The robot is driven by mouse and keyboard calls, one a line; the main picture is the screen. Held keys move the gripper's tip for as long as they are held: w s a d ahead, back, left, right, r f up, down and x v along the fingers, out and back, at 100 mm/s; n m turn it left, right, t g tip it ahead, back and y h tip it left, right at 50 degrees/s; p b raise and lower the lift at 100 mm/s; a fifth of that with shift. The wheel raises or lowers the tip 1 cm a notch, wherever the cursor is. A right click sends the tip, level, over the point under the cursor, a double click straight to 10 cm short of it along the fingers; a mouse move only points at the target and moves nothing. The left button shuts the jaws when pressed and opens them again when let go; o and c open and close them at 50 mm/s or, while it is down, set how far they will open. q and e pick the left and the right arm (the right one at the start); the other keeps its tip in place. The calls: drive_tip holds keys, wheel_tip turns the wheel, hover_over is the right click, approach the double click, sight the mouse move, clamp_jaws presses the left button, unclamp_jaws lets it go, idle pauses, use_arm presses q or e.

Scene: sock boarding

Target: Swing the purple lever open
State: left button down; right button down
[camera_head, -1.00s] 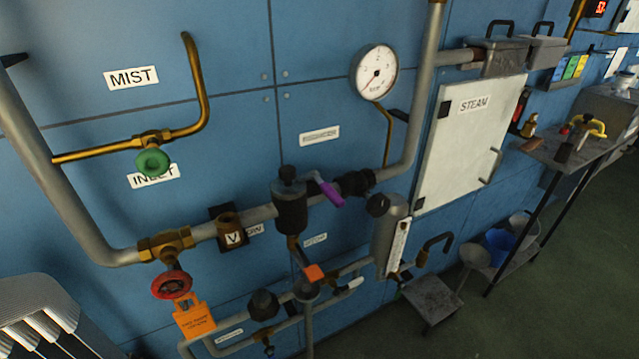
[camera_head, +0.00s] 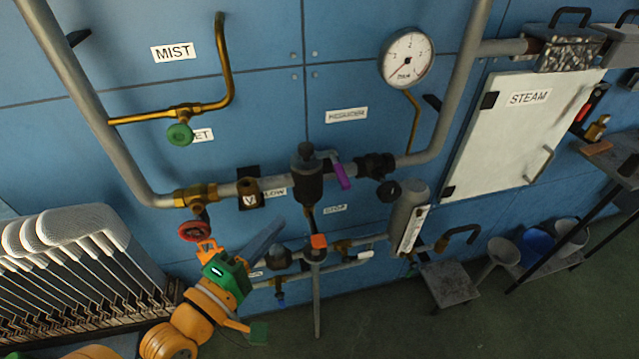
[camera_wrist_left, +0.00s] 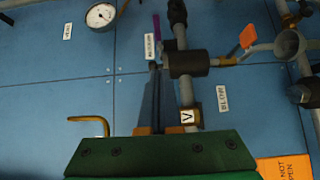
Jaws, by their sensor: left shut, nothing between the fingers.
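The purple lever (camera_head: 342,176) sticks down and right from the dark valve body (camera_head: 307,180) on the grey pipe. In the left wrist view the purple lever (camera_wrist_left: 157,27) is near the top, beyond the dark valve body (camera_wrist_left: 187,63). My left gripper (camera_head: 276,224) is shut and empty, below and left of the lever, pointing up and right. In the left wrist view its fingertips (camera_wrist_left: 154,67) appear close beside the valve body. They look apart from the lever. My right gripper is not in view.
A red handwheel (camera_head: 194,231) with an orange tag is close to my left wrist. Lower pipes, a black knob (camera_head: 278,258) and an orange-topped valve (camera_head: 318,242) lie right of it. The gauge (camera_head: 407,58) and white steam panel (camera_head: 520,130) are farther right.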

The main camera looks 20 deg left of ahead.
use_arm(q)
drive_tip(key=shift+a, duration=0.2)
drive_tip(key=w+d+p, duration=0.3)
drive_tip(key=w+d, duration=0.2)
drive_tip(key=w, duration=0.7)
drive_tip(key=shift+d, duration=0.2)
drive_tip(key=shift+f, duration=0.1)
